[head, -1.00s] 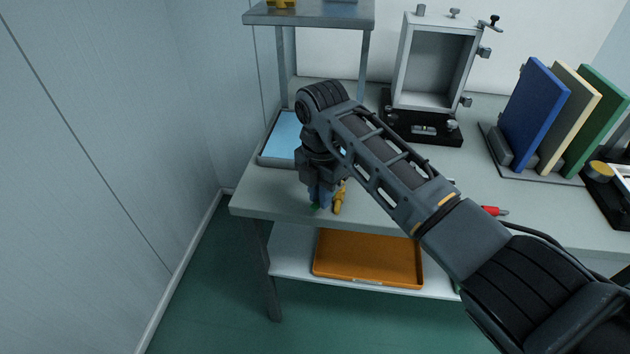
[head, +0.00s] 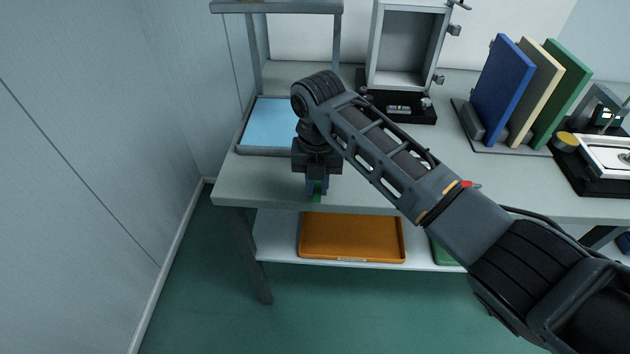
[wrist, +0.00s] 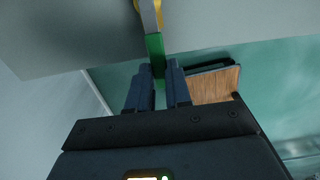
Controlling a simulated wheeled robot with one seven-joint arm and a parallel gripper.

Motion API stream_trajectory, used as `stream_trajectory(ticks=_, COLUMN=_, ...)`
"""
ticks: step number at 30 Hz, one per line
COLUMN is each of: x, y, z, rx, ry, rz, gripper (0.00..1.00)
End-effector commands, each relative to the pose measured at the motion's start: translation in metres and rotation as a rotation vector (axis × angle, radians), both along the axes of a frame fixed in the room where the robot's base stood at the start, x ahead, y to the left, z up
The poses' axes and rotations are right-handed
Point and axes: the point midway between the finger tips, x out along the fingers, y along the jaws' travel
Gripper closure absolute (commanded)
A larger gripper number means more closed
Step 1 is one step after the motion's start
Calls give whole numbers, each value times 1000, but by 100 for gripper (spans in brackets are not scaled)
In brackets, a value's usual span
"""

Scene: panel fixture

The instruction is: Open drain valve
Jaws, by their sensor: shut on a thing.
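The drain valve's yellow body (wrist: 150,12) shows at the top of the wrist view, with a grey part on it. Its green lever (wrist: 154,46) runs from there down between my fingers. My gripper (wrist: 159,68) is shut on the green lever, one blue-grey finger on each side. In the head view my gripper (head: 317,187) points down at the front edge of the bench, near its left end. A bit of the green lever (head: 317,198) shows below the fingertips. The yellow body is hidden there behind my gripper.
The grey bench (head: 260,180) carries a blue-lined tray (head: 275,125) and an open grey box (head: 408,45). Upright panels (head: 503,88) stand to the right. An orange tray (head: 352,238) lies on the lower shelf. A wall (head: 90,150) is at left.

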Motion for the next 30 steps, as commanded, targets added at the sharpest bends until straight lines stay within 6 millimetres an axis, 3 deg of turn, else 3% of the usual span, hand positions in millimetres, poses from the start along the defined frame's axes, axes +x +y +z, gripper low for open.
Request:
stream_trajectory(ticks=11, x=0, y=-1, z=1, rx=-1, ry=-1, rz=8, gripper=100)
stream_trajectory(ticks=12, x=0, y=-1, z=1, rx=-1, ry=-1, rz=8, gripper=80)
stream_trajectory(ticks=20, x=0, y=-1, z=0, rx=0, ry=-1, rz=6, gripper=55)
stream_trajectory(ticks=30, x=1, y=0, z=7, rx=1, ry=-2, rz=6, gripper=55)
